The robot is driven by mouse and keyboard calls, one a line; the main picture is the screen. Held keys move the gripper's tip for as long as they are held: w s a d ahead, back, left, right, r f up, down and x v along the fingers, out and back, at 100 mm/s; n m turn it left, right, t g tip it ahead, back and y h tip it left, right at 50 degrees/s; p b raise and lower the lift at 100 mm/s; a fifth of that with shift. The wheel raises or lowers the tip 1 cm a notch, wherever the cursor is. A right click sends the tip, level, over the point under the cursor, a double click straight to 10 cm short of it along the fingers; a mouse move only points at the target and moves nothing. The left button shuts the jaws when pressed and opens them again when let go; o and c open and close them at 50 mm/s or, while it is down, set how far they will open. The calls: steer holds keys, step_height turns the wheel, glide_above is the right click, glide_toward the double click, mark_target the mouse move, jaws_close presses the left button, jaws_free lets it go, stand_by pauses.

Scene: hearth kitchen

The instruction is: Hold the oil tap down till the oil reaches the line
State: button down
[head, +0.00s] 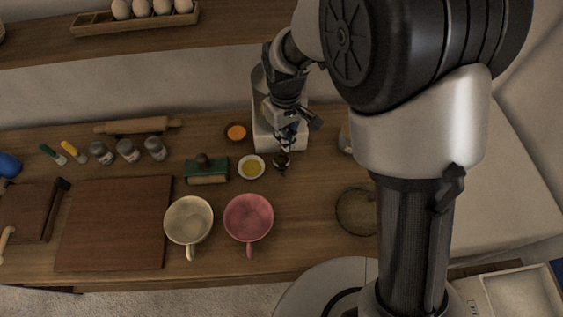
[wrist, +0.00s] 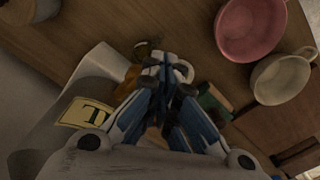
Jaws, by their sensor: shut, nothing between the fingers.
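A pale, upright dispenser (head: 262,125) stands at the back of the counter in the head view, partly hidden by my arm. Its side with a cream label bearing a dark letter (wrist: 85,114) shows in the wrist view. My gripper (head: 287,145) is at the dispenser's front, pointing down. In the wrist view my gripper (wrist: 166,65) has its fingers together, with nothing seen between them. A small dark item (head: 281,164) lies just below the gripper in the head view. The tap, the oil level and the line cannot be made out. Whether the fingers touch the tap cannot be told.
A white dish of yellow liquid (head: 251,168), a green-topped block (head: 206,171) and an orange bowl (head: 236,132) stand close left. A cream cup (head: 188,219) and a pink cup (head: 248,217) stand in front. A round glass dish (head: 355,211) lies right.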

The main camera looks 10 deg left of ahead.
steer(key=shift+f+b, duration=1.55)
steer(key=shift+f, duration=0.75)
step_height(320, 180, up, 8)
steer(key=p, duration=0.5)
steer(key=shift+f+p, duration=0.25)
steer(key=shift+p, duration=0.15)
steer(key=shift+f, duration=0.15)
